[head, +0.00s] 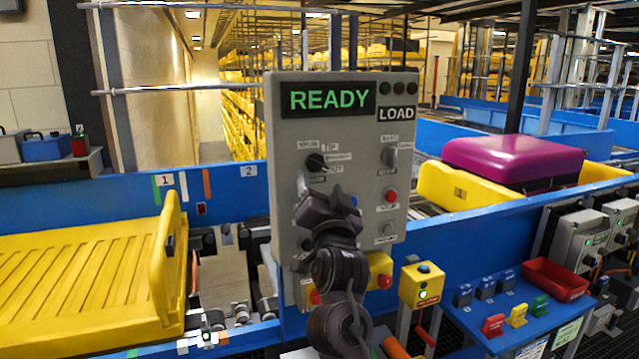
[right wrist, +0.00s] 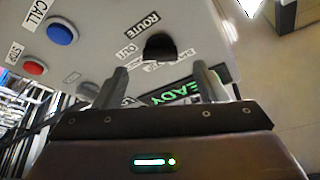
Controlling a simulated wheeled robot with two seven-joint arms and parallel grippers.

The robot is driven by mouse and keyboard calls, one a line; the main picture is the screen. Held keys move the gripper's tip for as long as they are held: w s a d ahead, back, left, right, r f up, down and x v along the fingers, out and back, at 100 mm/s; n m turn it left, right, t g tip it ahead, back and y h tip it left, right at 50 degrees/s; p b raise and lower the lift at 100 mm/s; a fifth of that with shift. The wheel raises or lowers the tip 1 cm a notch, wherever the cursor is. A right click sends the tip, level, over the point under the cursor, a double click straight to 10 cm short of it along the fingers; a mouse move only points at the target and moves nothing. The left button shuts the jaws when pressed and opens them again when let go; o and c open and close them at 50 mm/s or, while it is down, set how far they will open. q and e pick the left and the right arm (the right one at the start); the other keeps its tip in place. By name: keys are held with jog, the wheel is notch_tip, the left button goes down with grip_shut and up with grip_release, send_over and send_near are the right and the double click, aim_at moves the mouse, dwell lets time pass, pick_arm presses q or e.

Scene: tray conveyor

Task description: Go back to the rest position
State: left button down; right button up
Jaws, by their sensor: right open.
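My right gripper (head: 335,198) is raised in front of the grey control panel (head: 290,215) in the head view, with my dark arm below it. In the right wrist view the two fingers of my right gripper (right wrist: 160,82) stand apart with nothing between them. A black knob (right wrist: 160,47) labelled ROUTE lies beyond the fingertips; I cannot tell the exact gap. A blue button (right wrist: 62,30) and a red button (right wrist: 33,68) show on the panel face. The panel display reads READY (head: 328,98), with LOAD (head: 396,114) beside it. My left gripper is not in view.
A ribbed yellow tray (head: 80,285) stands on the conveyor at the left. A purple suitcase (head: 515,158) lies in another yellow tray (head: 455,190) at the right. A yellow button box (head: 422,287) and a blue shelf with a red bin (head: 555,280) stand at the lower right.

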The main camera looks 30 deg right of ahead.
jog(key=shift+v, duration=1.15)
